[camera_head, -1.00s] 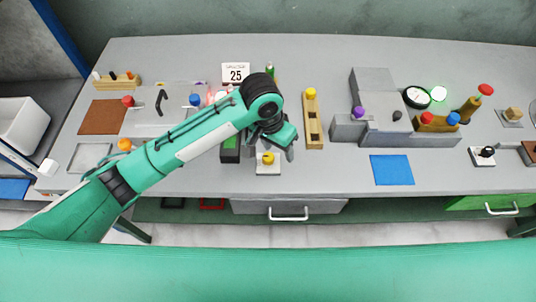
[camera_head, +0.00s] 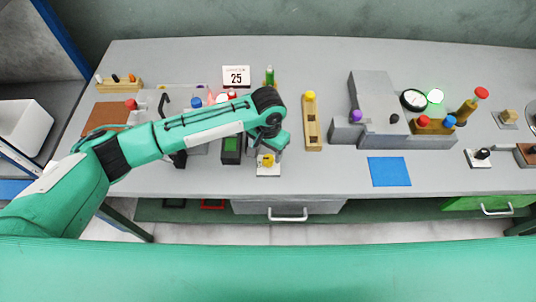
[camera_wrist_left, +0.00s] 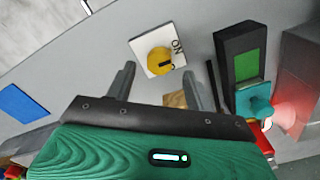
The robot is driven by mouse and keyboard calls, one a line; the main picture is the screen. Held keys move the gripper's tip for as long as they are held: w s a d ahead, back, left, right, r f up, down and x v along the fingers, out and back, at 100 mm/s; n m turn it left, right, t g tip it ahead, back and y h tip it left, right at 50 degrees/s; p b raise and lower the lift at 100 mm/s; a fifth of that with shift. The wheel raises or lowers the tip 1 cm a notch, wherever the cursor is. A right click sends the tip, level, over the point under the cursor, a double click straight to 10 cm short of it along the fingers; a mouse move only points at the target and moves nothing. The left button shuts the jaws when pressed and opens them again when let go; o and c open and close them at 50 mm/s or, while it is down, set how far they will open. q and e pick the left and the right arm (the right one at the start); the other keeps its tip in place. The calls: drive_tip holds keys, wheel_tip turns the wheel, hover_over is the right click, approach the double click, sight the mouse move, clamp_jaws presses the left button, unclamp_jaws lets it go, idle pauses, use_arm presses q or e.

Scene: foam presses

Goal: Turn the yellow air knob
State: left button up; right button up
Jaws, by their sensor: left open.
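The yellow air knob (camera_head: 267,161) sits on a small white square plate near the front edge of the bench. In the left wrist view the knob (camera_wrist_left: 158,59) is round with a dark mark, and its white plate (camera_wrist_left: 147,44) carries the word ON. My left gripper (camera_head: 272,148) is over the back side of the knob in the head view, partly covering the plate. In the wrist view its two fingers (camera_wrist_left: 159,72) are spread apart, and the knob shows between and beyond their tips. Contact does not show. My right gripper is not in view.
A dark block with a green face (camera_head: 231,146) stands close to the left of the knob. A wooden rack with a yellow top (camera_head: 312,125) stands to the right. A blue mat (camera_head: 389,172) lies farther right. Bare bench lies between the knob and the mat.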

sight(268, 158)
use_arm(q)
drive_tip(key=shift+f+p, duration=0.35)
drive_tip(key=shift+f, duration=1.85)
drive_tip(key=shift+c, duration=0.2)
drive_tip(key=c, duration=0.9)
